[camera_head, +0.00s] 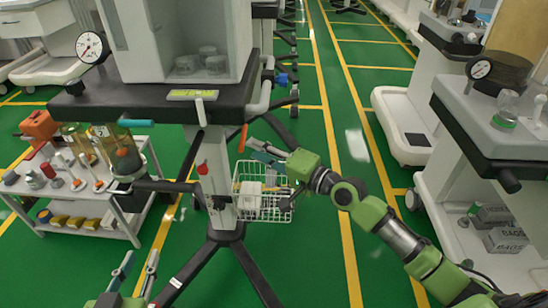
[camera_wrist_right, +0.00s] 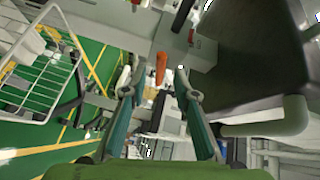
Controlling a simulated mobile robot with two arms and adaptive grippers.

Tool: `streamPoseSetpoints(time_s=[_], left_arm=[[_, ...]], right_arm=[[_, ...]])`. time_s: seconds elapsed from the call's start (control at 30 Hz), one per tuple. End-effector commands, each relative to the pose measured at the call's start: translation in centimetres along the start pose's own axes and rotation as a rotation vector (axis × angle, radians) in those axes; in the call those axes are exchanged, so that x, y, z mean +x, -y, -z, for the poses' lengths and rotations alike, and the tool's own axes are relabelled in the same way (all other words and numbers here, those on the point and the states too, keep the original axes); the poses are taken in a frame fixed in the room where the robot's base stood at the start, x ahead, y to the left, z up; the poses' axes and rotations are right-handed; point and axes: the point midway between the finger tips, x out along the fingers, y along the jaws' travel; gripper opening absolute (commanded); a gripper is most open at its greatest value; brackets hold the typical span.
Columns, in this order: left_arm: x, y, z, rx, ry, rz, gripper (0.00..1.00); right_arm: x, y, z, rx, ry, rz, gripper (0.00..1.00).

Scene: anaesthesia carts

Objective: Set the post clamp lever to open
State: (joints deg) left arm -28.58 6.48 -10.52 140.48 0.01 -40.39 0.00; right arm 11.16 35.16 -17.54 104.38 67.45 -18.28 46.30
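An orange lever (camera_head: 243,138) stands upright beside the white post (camera_head: 216,180) of the middle cart, under its dark top; I take it as the post clamp lever. In the wrist view the orange lever (camera_wrist_right: 161,68) appears between the fingertips of my right gripper (camera_wrist_right: 155,88), beyond them, with space on both sides. In the head view my right gripper (camera_head: 258,150) is just right of the lever, its fingers apart. My left gripper (camera_head: 137,268) is open and empty at the bottom left, away from the post. The lever's mount is not clear.
A wire basket (camera_head: 262,212) hangs on the post below my right gripper. A red drop-shaped part (camera_head: 203,168) is on the post. The cart's dark top (camera_head: 150,103) overhangs above. A trolley with bottles (camera_head: 95,222) stands left.

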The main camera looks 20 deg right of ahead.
Motion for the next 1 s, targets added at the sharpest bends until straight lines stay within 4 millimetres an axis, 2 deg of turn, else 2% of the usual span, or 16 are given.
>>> streamPoseSetpoints(time_s=[0.03, 0.2, 0.4, 0.9, 1.0], left_arm=[[0.0, 0.0, 0.0, 0.000, 0.000, 0.000, 0.27], [0.0, 0.0, 0.0, 0.000, 0.000, 0.000, 0.27], [0.0, 0.0, 0.0, 0.000, 0.000, 0.000, 0.27], [0.0, 0.0, 0.0, 0.000, -0.001, 0.000, 0.27], [0.0, 0.0, 0.0, 0.000, 0.000, 0.000, 0.27]], right_arm=[[-1.2, -0.2, -0.1, -0.002, 0.002, -0.004, 0.27], [-4.0, -0.1, -0.1, -0.002, 0.002, -0.003, 0.27], [-5.6, -0.1, 0.0, 0.001, 0.000, -0.001, 0.27], [-5.9, 0.0, 0.0, 0.001, -0.001, 0.001, 0.27], [-5.9, -0.1, -0.5, -0.012, 0.004, -0.001, 0.27]])
